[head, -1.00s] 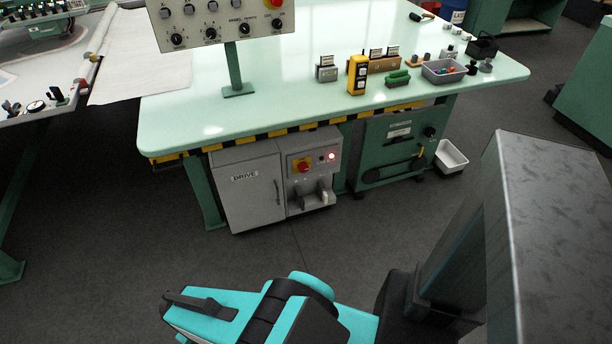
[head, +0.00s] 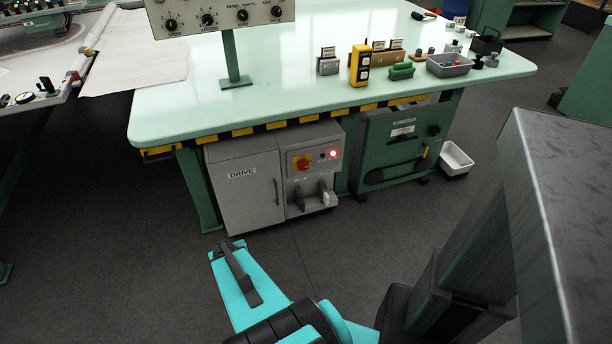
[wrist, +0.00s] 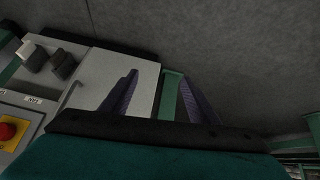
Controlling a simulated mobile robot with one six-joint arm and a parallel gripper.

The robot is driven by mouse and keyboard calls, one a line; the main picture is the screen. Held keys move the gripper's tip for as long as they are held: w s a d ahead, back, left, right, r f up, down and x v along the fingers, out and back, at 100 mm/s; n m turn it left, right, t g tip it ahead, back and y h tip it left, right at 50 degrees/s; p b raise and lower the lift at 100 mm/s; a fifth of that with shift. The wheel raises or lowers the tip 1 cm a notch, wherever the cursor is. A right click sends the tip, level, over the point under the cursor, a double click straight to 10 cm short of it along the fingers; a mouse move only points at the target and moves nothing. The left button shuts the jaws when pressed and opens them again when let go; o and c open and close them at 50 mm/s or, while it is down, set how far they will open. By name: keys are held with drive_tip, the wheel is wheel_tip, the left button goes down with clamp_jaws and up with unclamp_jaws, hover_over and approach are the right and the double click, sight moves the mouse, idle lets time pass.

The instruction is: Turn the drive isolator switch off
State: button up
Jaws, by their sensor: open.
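The drive isolator switch (head: 303,163) is a red knob on a yellow plate, on the upper front panel of the grey DRIVE cabinet (head: 240,195) under the table. The exact angle of its handle is too small to tell. In the wrist view the red knob on yellow (wrist: 9,131) shows at the left edge, cut by the frame. A red lamp (head: 332,154) right of the switch is lit. My gripper (wrist: 158,78) is open and empty, its two dark fingers apart in front of the cabinet's plain grey door, to one side of the switch and not touching it.
Below the switch, two lever-like parts (head: 313,197) stick out of the cabinet. The green table (head: 270,105) with a striped edge overhangs it. A green machine panel (head: 398,148) and white bin (head: 455,158) stand to the right. The floor (head: 150,270) in front is clear.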

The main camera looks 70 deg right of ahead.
drive_tip(key=s+d+r+m+t+h+b, duration=0.2)
drive_tip(key=d+b, duration=0.1)
drive_tip(key=d, duration=0.8)
drive_tip(key=m+t+h+b, duration=0.2)
drive_tip(key=t+h+b, duration=0.35)
drive_tip(key=b, duration=0.45)
approach(304, 168)
drive_tip(key=v, duration=0.5)
drive_tip(key=shift+a+f+h, duration=0.2)
drive_tip(key=shift+a+h, duration=0.1)
drive_tip(key=shift+h, duration=0.15)
drive_tip(key=shift+d, duration=0.1)
drive_tip(key=shift+b+x, duration=1.35)
drive_tip(key=shift+x, duration=5.5)
drive_tip(key=shift+f, duration=0.15)
